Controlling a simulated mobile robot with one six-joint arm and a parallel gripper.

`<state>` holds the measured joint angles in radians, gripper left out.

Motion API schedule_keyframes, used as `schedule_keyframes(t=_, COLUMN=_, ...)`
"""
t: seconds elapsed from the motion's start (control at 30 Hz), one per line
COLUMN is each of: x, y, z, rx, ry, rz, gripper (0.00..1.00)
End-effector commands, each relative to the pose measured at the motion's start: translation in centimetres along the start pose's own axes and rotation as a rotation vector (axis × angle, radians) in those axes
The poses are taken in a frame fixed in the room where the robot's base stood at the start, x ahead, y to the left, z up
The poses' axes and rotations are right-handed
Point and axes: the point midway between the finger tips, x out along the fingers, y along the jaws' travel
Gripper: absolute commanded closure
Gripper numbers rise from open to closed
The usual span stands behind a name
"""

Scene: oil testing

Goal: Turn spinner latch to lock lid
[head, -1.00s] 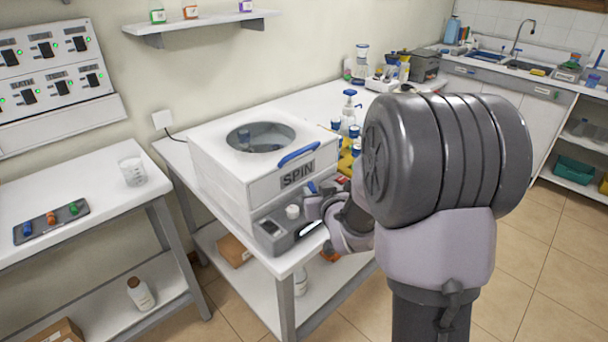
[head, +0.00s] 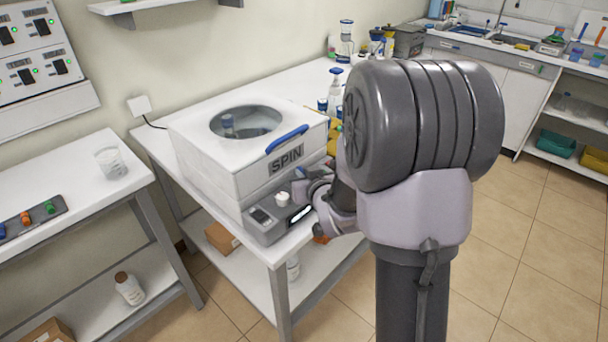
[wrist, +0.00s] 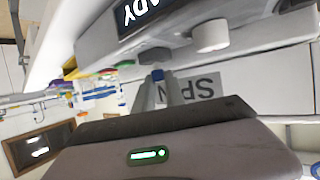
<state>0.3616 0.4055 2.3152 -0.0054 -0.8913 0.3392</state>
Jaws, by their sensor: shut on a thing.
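The white spinner (head: 215,165) stands on the white bench with its lid (head: 190,124) down. The lid has a round window and a blue handle (head: 287,139) at its front edge. My gripper (head: 304,182) is at the front right of the spinner, by the SPIN label and above the grey control panel (head: 268,222). In the wrist view, which is upside down, my gripper (wrist: 166,92) is closed around a small blue-tipped piece (wrist: 158,75), apparently the latch. Its body is mostly hidden by the fingers, so its angle cannot be told. A white knob (wrist: 210,36) is beside it.
Bottles (head: 333,92) stand behind the spinner on the same bench. A side table (head: 75,190) on the left holds a beaker (head: 110,162) and a tray of small coloured pieces (head: 30,217). Open tiled floor (head: 525,250) lies to the right.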

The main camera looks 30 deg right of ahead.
Motion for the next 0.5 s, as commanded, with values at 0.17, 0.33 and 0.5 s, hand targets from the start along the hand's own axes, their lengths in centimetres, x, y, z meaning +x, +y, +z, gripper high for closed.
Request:
schedule_keyframes(t=0.17, x=0.10, y=-0.14, z=0.08, rx=0.013, ry=0.003, rz=0.029, gripper=1.00)
schedule_keyframes(t=0.33, x=0.21, y=-0.48, z=0.20, rx=0.048, ry=0.005, rz=0.108, gripper=1.00)
schedule_keyframes(t=0.5, x=0.21, y=-0.89, z=-0.13, rx=0.098, ry=0.004, rz=0.232, gripper=1.00)
